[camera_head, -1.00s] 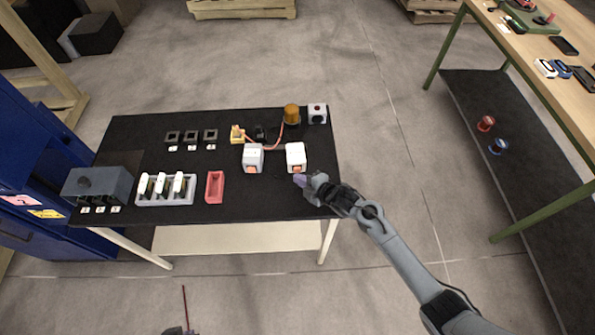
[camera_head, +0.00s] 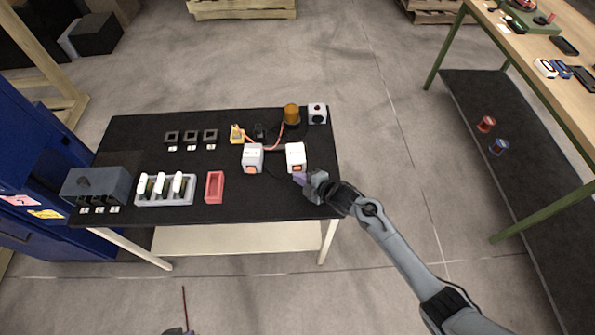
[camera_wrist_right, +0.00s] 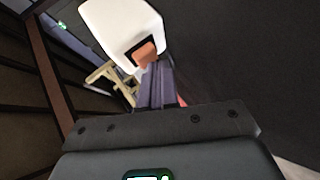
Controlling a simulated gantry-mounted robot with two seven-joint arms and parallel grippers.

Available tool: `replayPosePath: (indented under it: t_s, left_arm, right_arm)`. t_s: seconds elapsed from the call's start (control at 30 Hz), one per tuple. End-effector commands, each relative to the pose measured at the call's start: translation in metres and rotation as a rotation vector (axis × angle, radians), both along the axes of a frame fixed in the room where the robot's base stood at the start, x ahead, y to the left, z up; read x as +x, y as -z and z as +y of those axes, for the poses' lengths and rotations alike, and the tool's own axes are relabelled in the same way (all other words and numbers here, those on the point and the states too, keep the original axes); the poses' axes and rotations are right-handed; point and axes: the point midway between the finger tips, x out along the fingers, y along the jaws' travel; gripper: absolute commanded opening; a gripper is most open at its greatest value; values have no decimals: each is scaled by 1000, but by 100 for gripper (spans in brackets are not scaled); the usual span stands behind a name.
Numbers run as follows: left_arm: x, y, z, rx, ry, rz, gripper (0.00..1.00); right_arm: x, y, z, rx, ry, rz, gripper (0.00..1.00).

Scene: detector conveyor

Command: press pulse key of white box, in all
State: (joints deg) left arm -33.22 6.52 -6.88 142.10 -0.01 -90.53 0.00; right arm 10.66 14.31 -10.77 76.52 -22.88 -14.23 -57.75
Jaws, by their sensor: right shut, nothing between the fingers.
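The white box (camera_head: 295,153) stands on the black table's right part, with an orange key (camera_head: 297,169) on its near side. In the right wrist view the white box (camera_wrist_right: 118,28) and its orange key (camera_wrist_right: 146,54) lie just beyond my fingertips. A second, greyer box (camera_head: 253,154) with an orange key stands to its left. My right gripper (camera_head: 299,178) is shut and empty, its purple fingers (camera_wrist_right: 155,84) close to the white box's key; I cannot tell whether they touch it. A small part of my left gripper (camera_head: 178,331) shows at the bottom edge, its jaws unclear.
Behind the boxes are an orange beacon (camera_head: 291,114), a small button box (camera_head: 317,113) and an orange cable. A red tray (camera_head: 215,187), a rack (camera_head: 165,190) of white-topped pieces and a grey housing (camera_head: 97,186) stand left.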

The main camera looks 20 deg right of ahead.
Motion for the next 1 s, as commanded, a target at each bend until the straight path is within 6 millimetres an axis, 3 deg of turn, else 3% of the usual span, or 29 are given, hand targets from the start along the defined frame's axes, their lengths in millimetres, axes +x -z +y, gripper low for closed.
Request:
replayPosePath:
  t_s: [1.0]
  left_arm:
    - [0, -3, 3, 12, 8, 0, 0]
  right_arm:
    - [0, -2, 0, 0, 1, 0, 0]
